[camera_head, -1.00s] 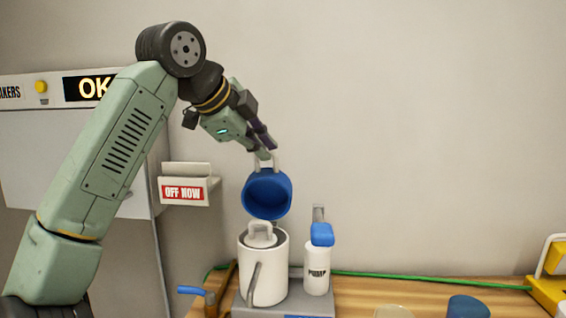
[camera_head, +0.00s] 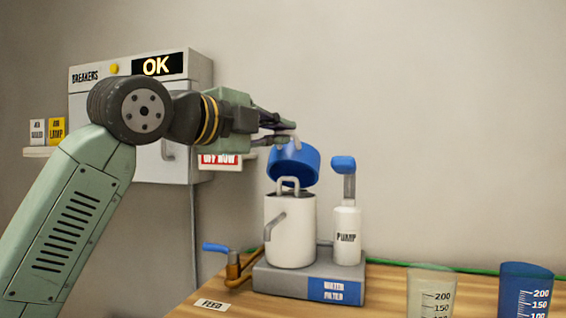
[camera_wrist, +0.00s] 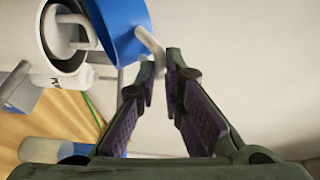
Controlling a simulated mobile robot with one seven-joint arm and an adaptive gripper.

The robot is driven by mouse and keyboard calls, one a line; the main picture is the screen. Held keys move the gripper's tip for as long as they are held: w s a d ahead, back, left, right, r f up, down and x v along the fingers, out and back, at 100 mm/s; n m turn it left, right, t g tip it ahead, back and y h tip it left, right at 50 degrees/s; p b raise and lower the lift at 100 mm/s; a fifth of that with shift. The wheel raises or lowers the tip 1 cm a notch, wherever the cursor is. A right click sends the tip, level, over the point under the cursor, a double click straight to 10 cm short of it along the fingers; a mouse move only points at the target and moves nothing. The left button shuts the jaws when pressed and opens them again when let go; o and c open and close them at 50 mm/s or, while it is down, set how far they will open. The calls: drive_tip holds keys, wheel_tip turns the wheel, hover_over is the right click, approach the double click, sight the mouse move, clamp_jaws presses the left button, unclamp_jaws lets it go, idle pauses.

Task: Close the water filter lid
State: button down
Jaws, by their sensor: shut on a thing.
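The water filter is a white canister (camera_head: 290,232) on a grey base with a blue "WATER FILTER" label (camera_head: 335,290). Its blue lid (camera_head: 295,163) is tilted above the canister's mouth, with a gap at the front. A grey inner handle (camera_head: 289,183) sticks up from the mouth. My gripper (camera_head: 290,133) is shut on the lid's pale handle (camera_wrist: 151,42) at the top of the lid. The wrist view shows the lid (camera_wrist: 122,28) beside the open canister rim (camera_wrist: 66,45), with the handle at the fingertips.
A white pump bottle (camera_head: 347,236) with a blue top stands right of the canister. A blue-handled tap (camera_head: 217,247) is at the left. Two measuring cups, one clear (camera_head: 432,292) and one blue (camera_head: 526,290), stand front right. A breaker box (camera_head: 140,120) hangs behind my arm.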

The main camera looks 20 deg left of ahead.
drive_tip(key=s+f+m+t+h+b, duration=0.2)
drive_tip(key=s+f+t+b, duration=0.2)
drive_tip(key=f+b, duration=0.6)
drive_tip(key=shift+m+t+h+b, duration=0.4)
drive_tip(key=shift+b, duration=3.15)
drive_tip(key=shift+f, duration=0.2)
drive_tip(key=c, duration=1.7)
unclamp_jaws()
drive_tip(key=shift+s, duration=0.1)
drive_tip(key=shift+r, duration=0.1)
drive_tip(key=v, duration=1.2)
